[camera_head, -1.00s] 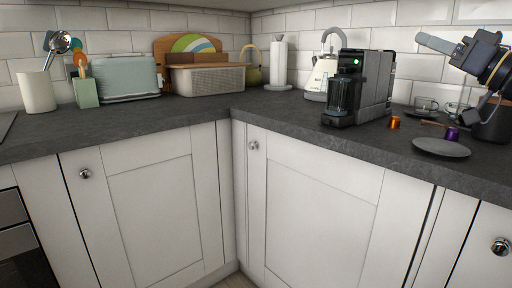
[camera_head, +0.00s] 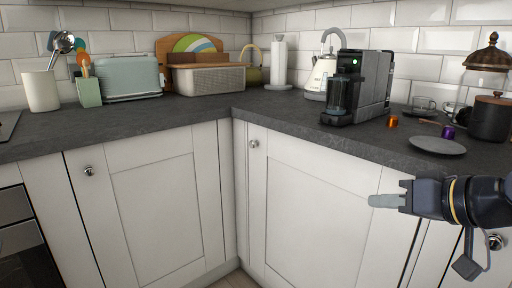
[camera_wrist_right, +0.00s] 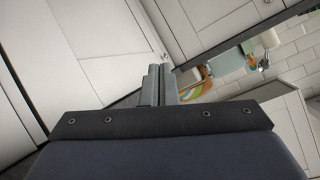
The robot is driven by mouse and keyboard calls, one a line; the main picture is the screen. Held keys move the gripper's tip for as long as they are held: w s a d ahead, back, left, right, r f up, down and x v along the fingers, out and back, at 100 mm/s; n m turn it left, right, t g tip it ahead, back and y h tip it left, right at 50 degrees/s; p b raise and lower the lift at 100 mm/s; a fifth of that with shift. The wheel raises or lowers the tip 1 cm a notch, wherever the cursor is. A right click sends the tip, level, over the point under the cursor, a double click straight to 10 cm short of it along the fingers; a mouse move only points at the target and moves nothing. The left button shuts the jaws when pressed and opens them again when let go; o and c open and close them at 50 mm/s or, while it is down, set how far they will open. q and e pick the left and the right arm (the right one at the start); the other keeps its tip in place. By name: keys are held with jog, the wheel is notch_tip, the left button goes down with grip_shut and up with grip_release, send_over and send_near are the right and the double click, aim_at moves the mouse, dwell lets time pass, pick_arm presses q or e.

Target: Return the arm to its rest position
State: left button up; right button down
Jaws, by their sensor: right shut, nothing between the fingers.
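My right gripper (camera_head: 386,201) comes in from the right in the head view, in front of the white cabinet doors and below the worktop edge. Its fingers point left, are shut together and hold nothing. In the right wrist view the fingers (camera_wrist_right: 160,84) show closed side by side, with cabinet fronts and part of the worktop tilted behind them. My left gripper is in neither view.
On the slate worktop (camera_head: 230,107) stand a coffee machine (camera_head: 372,85), a dark canister (camera_head: 490,118), a grey plate (camera_head: 437,145), and orange (camera_head: 392,121) and purple (camera_head: 448,131) capsules. A toaster (camera_head: 132,77) stands back left.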

jog(key=s+a+f+m+g+h, duration=0.1)
jog(key=s+f+m+g+h, duration=0.1)
jog(key=s+f, duration=0.85)
jog(key=s+a+f+m+g+h, duration=0.1)
jog(key=s+f+g, duration=0.2)
jog(key=s+f, duration=0.75)
notch_tip(320, 180, up, 33)
jog(key=w+p, duration=0.2)
jog(key=p, duration=3.6)
jog(key=shift+w+d+r, duration=0.15)
jog(key=shift+w+d, duration=0.05)
jog(key=shift+w, duration=0.05)
